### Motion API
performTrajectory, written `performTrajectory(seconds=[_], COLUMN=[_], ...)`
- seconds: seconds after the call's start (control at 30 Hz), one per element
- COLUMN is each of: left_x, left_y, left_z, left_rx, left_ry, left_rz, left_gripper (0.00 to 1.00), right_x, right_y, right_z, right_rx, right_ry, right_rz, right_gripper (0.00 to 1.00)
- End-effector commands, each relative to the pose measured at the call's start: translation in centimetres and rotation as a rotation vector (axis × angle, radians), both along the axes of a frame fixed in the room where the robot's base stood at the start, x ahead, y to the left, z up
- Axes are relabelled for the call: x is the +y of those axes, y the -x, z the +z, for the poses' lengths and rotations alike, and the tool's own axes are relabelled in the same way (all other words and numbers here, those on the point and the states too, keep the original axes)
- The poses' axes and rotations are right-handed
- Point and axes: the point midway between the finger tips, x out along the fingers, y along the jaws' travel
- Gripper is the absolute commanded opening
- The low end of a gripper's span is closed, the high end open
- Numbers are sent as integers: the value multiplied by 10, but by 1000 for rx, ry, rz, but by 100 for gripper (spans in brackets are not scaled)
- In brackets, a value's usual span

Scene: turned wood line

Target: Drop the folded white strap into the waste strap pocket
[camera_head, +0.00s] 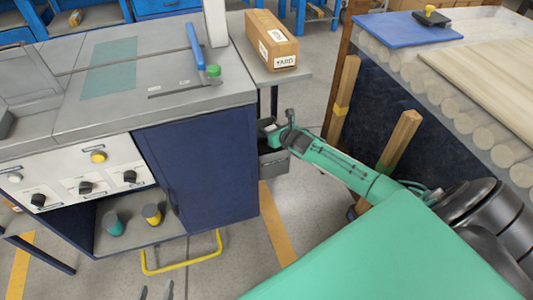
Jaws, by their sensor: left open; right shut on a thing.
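My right gripper (268,130) reaches in from the right to the side of the blue cabinet. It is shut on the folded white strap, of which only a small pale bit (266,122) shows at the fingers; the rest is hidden. A grey open-topped pocket (273,166) hangs on the cabinet's right side, just below the gripper. I cannot read a label on it. My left gripper (157,292) shows only as two dark fingertips at the bottom edge, apart and empty, far from the pocket.
The grey machine top (190,115) carries a blue-handled lever (196,45). A cardboard box (271,42) stands on a side shelf above the pocket. A rack of wooden rods (455,100) stands at right.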

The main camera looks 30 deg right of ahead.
Motion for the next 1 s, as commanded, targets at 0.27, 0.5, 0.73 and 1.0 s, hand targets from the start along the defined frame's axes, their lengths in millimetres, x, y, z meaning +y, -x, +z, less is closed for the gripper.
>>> performTrajectory(seconds=[0.27, 0.5, 0.73, 1.0], left_x=[-14, -18, -18, -18], left_y=[-6, -7, -7, -7], left_z=[10, 16, 17, 17], left_rx=[-152, -209, -214, -213], left_ry=[86, 117, 120, 120], left_rz=[4, 8, 9, 9], left_gripper=[48, 48, 48, 48], right_x=[0, 0, 0, 0], right_y=[0, 0, 0, 0], right_z=[-14, -17, -16, -16], right_rx=[0, 0, 0, 0], right_ry=[0, 0, 0, 1], right_rz=[0, 0, 0, 0], right_gripper=[24, 24, 24, 71])
